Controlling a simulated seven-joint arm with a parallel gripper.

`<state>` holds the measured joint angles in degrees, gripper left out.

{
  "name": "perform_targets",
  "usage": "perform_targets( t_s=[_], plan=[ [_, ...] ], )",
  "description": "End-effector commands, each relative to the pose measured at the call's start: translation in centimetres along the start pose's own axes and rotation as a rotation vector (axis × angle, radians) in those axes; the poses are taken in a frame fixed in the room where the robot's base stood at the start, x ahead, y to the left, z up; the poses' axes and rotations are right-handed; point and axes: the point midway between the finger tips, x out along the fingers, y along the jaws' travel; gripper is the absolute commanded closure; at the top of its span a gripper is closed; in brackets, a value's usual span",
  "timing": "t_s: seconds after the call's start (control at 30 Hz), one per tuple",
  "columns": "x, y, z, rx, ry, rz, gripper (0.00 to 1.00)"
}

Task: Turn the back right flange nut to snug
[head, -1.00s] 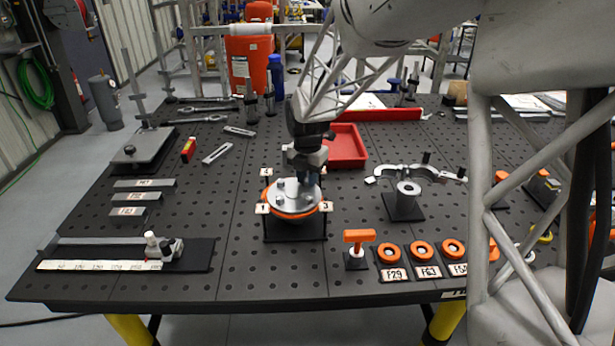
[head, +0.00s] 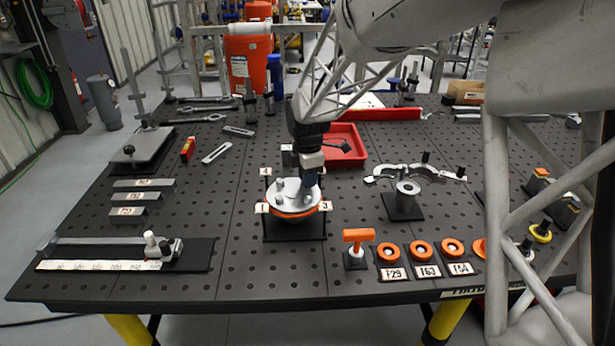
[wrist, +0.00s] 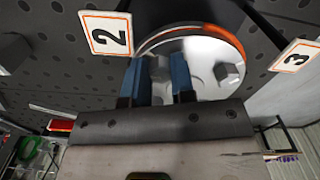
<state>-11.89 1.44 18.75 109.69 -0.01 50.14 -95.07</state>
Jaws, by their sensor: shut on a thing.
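The round grey flange (head: 284,199) with an orange ring under it sits on a black stand among number tags in the head view. It also shows in the wrist view (wrist: 206,86). My gripper (wrist: 161,78) has its blue fingers shut on the back right flange nut (wrist: 161,68), near tag 2 (wrist: 106,34). In the head view my gripper (head: 309,181) reaches down at the flange's back right, and hides that nut and tag 2. Another nut (wrist: 227,74) stands free on the plate to the right in the wrist view.
A red tray (head: 345,147) lies behind the flange. An orange-handled tool (head: 358,236) and orange rings (head: 421,250) stand at the front right. A bracket on a black stand (head: 405,203) is to the right.

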Motion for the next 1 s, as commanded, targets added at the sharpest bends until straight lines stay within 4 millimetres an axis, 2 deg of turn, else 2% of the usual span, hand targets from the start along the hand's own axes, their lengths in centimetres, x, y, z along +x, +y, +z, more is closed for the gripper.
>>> perform_targets(
  t_s=[0.2, 0.4, 0.87, 0.9, 1.0],
  plan=[
    [-0.1, -0.08, -0.04, 0.133, 0.0, 0.001, 1.0],
    [-0.15, -0.07, -0.05, 0.196, 0.0, 0.001, 1.0],
    [-0.22, -0.05, -0.05, 0.212, 0.0, 0.002, 1.0],
    [-0.22, -0.05, -0.05, 0.212, 0.0, 0.003, 0.72],
    [-0.18, -0.06, -0.04, 0.212, 0.0, 0.002, 0.57]
  ],
)
